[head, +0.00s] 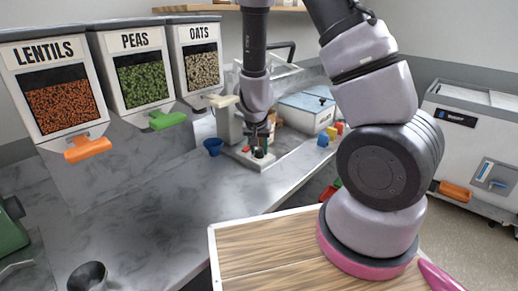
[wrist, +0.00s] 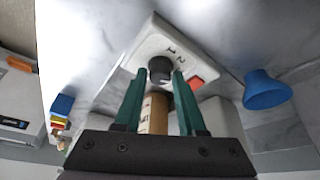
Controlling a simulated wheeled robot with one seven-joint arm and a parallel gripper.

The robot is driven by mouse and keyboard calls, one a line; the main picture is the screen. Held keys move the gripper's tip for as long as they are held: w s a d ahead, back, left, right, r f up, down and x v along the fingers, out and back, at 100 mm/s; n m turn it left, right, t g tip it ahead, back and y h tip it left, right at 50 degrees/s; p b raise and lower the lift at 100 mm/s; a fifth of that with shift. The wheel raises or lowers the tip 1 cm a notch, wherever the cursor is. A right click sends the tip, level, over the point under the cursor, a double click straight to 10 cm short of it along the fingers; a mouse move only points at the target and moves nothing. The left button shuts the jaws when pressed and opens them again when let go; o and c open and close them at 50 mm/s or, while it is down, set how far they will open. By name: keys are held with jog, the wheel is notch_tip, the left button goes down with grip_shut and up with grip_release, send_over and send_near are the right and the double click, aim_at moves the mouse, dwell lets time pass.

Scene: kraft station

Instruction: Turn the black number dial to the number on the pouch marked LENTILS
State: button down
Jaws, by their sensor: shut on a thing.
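The black number dial (wrist: 160,66) sits on a pale plate (wrist: 150,42) in the wrist view. The digits 1 and 2 show on the plate beside it; other numbers and the dial's pointer are not readable. My gripper (wrist: 159,76) has its two green fingers on either side of the dial, closed on it. In the head view my gripper (head: 259,147) reaches down to the white machine (head: 236,152) at the back of the counter. A dispenser marked LENTILS (head: 60,90) with orange-red contents hangs at the left. I see no pouch marked LENTILS and no number for it.
Dispensers marked PEAS (head: 143,80) and OATS (head: 203,68) hang beside it. A blue cup (head: 213,146) stands left of the machine, and coloured blocks (head: 330,134) lie to its right. A wooden board (head: 260,255) is in front. The middle counter is clear.

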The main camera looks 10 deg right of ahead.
jog(key=c, duration=0.5)
grip_release()
jog(key=shift+d+n, duration=0.1)
jog(key=shift+n, duration=0.2)
